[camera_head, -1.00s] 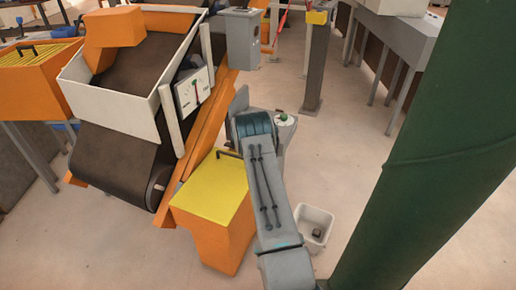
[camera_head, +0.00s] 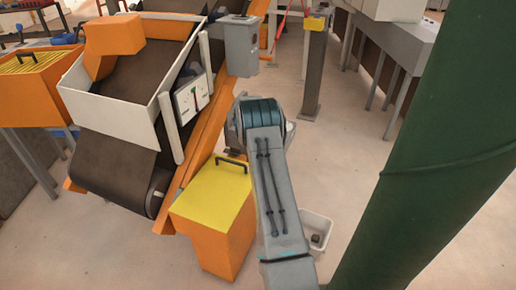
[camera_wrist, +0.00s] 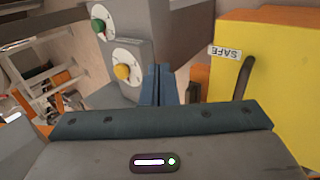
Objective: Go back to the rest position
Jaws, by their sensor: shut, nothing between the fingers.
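My gripper (camera_wrist: 158,85) shows in the wrist view as two blue fingers pressed together with nothing between them. In that view it points toward a grey control box (camera_wrist: 133,48) with a green button (camera_wrist: 98,26) and a yellow button (camera_wrist: 121,71). I cannot tell the exact gap between the fingers and the box. A yellow panel marked SAFE (camera_wrist: 226,52) with a dark handle (camera_wrist: 243,78) stands to the right of the fingers. In the head view my grey arm hides the gripper and most of the control box.
An orange box with a yellow top (camera_head: 213,192) stands close left of my arm. The conveyor with its white-walled hopper (camera_head: 110,117) is beyond it. A white bin (camera_head: 318,226) holding a small dark block (camera_head: 315,239) is close on the right.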

